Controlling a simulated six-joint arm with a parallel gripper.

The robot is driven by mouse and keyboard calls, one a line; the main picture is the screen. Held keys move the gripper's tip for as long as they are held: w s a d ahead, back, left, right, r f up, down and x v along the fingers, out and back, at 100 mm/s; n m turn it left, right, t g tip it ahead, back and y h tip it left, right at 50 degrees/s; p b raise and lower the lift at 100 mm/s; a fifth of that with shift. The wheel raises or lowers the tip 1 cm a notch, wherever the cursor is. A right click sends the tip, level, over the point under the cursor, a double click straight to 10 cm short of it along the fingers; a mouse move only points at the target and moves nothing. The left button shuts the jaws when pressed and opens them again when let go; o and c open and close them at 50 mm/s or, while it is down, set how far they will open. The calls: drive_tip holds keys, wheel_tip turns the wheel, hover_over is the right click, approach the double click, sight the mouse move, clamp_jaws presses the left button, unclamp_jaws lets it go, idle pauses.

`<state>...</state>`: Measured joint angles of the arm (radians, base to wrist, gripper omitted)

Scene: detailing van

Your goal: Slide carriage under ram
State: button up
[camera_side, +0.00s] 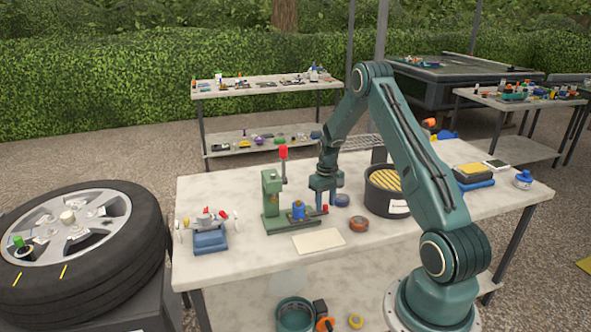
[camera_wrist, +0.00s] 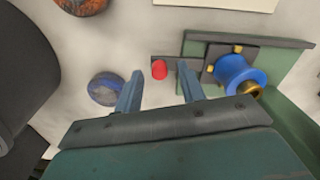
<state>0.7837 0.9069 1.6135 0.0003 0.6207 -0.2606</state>
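A green press (camera_side: 271,190) with a red-topped lever (camera_side: 283,153) stands on the table; its ram is too small to make out. On its base sits the carriage with a blue spool-like part (camera_side: 298,210), seen in the wrist view as a blue part with a brass end (camera_wrist: 238,75). A dark bar (camera_wrist: 190,64) runs from the carriage to a red knob (camera_side: 325,209). My gripper (camera_side: 324,201) points down by this knob end. In the wrist view its fingers (camera_wrist: 160,69) are apart, with the red knob (camera_wrist: 159,70) showing between their tips; no contact is visible.
A blue-grey disc (camera_side: 342,200) and an orange-brown disc (camera_side: 360,223) lie near my gripper. A black tub (camera_side: 384,205) stands to the right. A pale card (camera_side: 318,241) lies in front of the press, and a blue holder (camera_side: 210,239) stands to its left.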

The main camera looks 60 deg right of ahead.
sight(314, 213)
drive_tip(key=shift+f, duration=0.3)
drive_tip(key=shift+c, duration=0.5)
clamp_jaws()
drive_tip(key=shift+w+a, duration=0.1)
drive_tip(key=shift+w+a, duration=1.3)
drive_tip(key=shift+w, duration=0.05)
drive_tip(key=shift+o, duration=0.5)
unclamp_jaws()
